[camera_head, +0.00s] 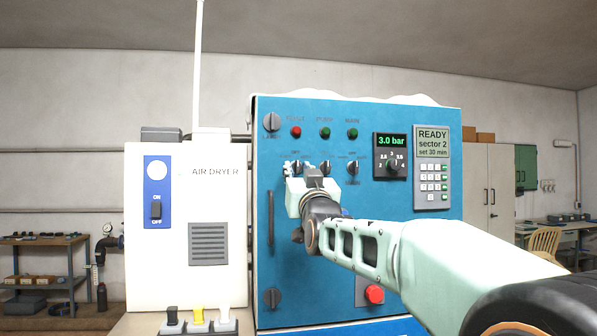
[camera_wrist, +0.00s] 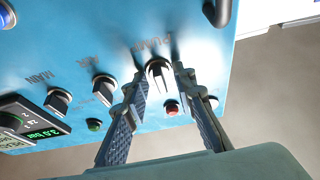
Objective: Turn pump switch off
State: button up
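The pump switch is a dark rotary knob with a light pointer face (camera_wrist: 158,76), under the label "PUMP" on the blue panel (camera_wrist: 80,30) in the wrist view. My gripper (camera_wrist: 161,84) is open, with one finger on each side of this knob and its tips close to the panel. A narrow gap seems to show beside the knob; contact is unclear. In the head view my gripper (camera_head: 305,168) is at the leftmost knob of the row on the blue panel (camera_head: 410,100) and mostly hides it. A red lamp (camera_wrist: 172,108) is beside the knob.
Two similar knobs, the middle one (camera_head: 325,167) and the right one (camera_head: 352,168), sit close by. Two green lamps, a pressure display (camera_head: 390,141) reading 3.0 bar and a keypad are farther right. A white air dryer (camera_head: 140,265) stands left. A red button (camera_head: 374,294) is below my arm.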

jog(key=v, duration=0.7)
jog(key=shift+s, duration=0.25)
dwell(0.3)
